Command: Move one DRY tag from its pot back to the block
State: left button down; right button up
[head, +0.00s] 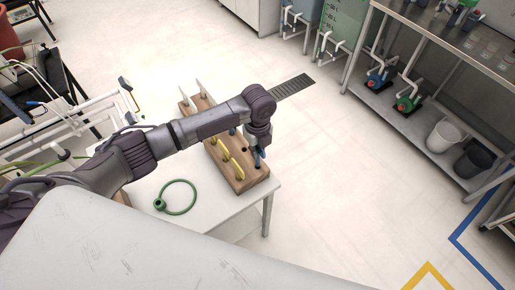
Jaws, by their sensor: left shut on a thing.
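My left gripper (257,150) is at the near right end of the wooden block (246,184), just over its top. It is shut on a small blue piece, apparently a tag (257,163); its lettering is too small to read. I cannot tell whether the piece touches the block. Several yellow tags (225,154) stand upright in the block, and pale tags (201,89) stand at its far end. My arm hides the middle of the block. No plant pot is clearly visible. My right gripper is not in view.
The block stands on a white table (224,212) with a green ring-shaped hose (178,211) at its left. A metal shelf (425,135) at the right holds pumps, a white bucket (443,136) and a dark bucket (474,158). The floor between is clear.

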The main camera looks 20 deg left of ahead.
aim_at(258, 159)
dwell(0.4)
pick_arm(q)
jog(key=shift+f+b, duration=1.5)
jog(key=shift+f, duration=1.05)
jog(key=c, duration=1.1)
grip_release()
jog(key=shift+r, duration=0.25)
notch_tip(258, 159, up, 12)
jog(key=shift+f, duration=0.2)
jog(key=shift+f, duration=0.1)
